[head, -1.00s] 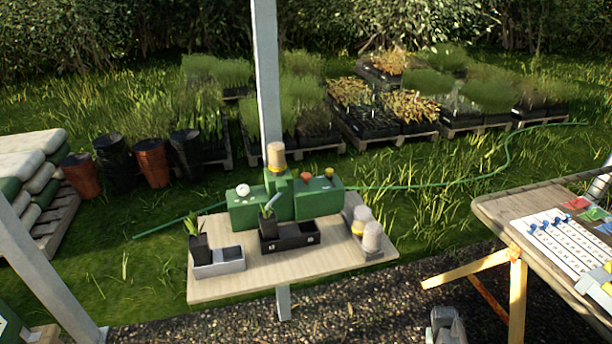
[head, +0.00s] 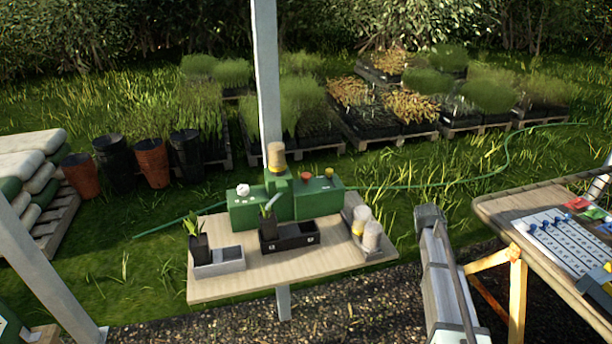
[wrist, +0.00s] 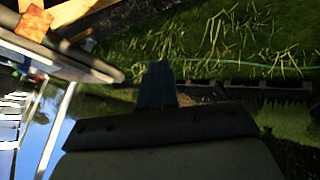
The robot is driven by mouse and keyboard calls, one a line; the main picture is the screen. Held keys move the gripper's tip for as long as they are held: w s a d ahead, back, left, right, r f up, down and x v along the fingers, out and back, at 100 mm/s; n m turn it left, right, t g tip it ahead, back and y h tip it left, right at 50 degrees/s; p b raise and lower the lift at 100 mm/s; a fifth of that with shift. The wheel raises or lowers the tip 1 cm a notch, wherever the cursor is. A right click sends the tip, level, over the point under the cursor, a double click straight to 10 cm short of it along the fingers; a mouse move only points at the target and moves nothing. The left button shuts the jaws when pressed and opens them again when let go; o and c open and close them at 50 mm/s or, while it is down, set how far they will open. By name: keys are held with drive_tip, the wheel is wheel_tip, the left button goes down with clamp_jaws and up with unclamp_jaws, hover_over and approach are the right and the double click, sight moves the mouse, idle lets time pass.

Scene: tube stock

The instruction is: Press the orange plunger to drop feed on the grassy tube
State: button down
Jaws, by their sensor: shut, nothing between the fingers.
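A green machine (head: 245,212) stands at the back of the small wooden table. An orange-red knob, which looks like the orange plunger (head: 305,177), sits on its top, with a yellow knob (head: 329,173) to its right. A clear hopper (head: 276,156) with tan feed stands above the middle. Below it, a plant with narrow leaves (head: 268,207) stands in a black holder (head: 289,242); this may be the grassy tube. A broader-leaved plant in a black tube (head: 198,247) stands in a grey tray at left. My gripper (wrist: 157,85) is shut and empty in the wrist view, away from the table.
Two domed jars (head: 371,237) stand in a tray at the table's right end. My grey arm rises right of this table, close to a second table (head: 500,205) with a white chart. A post (head: 267,90) stands behind the machine. The table's front strip is clear.

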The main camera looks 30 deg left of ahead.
drive_tip(key=w+a+r+t, duration=0.1)
drive_tip(key=w+a+r, duration=0.15)
drive_tip(key=r, duration=0.35)
drive_tip(key=w+a+r+n+t+y, duration=0.1)
drive_tip(key=w+a+r, duration=0.1)
drive_tip(key=a+r, duration=0.3)
drive_tip(key=w+a+r+t, duration=0.1)
drive_tip(key=w+a+r, duration=0.15)
drive_tip(key=r, duration=0.35)
wheel_tip(320, 180, up, 14)
drive_tip(key=f+n+g+y, duration=0.1)
drive_tip(key=n+g+y, duration=0.3)
drive_tip(key=n, duration=0.5)
hover_over(305, 176)
drive_tip(key=shift+r+t+y, duration=0.25)
drive_tip(key=shift+t+y, duration=0.25)
drive_tip(key=shift+t, duration=0.2)
drive_tip(key=shift+d+f, duration=0.1)
drive_tip(key=shift+f, duration=4.3)
drive_tip(key=shift+f, duration=0.2)
drive_tip(key=shift+f, duration=0.25)
